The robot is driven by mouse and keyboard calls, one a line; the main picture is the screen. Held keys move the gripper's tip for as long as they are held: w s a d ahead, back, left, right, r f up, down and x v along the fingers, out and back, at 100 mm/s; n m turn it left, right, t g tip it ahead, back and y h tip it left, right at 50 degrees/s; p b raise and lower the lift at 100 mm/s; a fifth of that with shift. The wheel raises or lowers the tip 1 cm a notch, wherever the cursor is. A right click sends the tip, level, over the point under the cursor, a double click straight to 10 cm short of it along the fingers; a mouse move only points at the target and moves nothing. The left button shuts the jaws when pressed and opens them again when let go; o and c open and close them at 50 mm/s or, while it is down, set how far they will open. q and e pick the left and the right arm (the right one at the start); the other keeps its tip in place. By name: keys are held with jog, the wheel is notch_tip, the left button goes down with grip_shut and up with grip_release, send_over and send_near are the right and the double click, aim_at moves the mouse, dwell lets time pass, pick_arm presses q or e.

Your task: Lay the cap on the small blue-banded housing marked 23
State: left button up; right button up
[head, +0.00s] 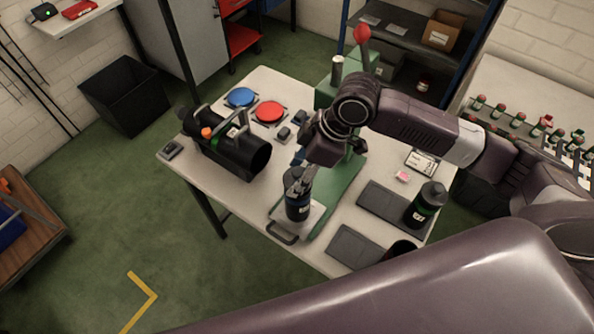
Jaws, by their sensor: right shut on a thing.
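The small housing (297,211) is a dark upright cylinder with a blue band and a white label. It stands on a pale plate (318,216) of the green press at the table's front; the number is too small to read surely. My right gripper (299,184) points down right over the housing and is shut on a small dark piece (291,174), which looks like the cap. The fingers hide part of this piece and the housing's top, so I cannot tell whether the two touch. My left gripper is not in view.
A large black cylinder (232,150) lies left on the table, near blue (240,97) and red (270,112) discs. The press's red-knobbed lever (362,37) rises behind my gripper.

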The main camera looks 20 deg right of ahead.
aim_at(297, 171)
dwell(0.4)
jog(key=o, duration=1.3)
jog(key=o, duration=0.5)
jog(key=shift+c, duration=0.2)
jog(key=shift+r, duration=0.1)
notch_tip(297, 171, up, 3)
jog(key=p, duration=0.3)
jog(key=shift+f, duration=0.2)
jog(key=shift+r+p, duration=0.95)
jog(key=shift+r, duration=0.2)
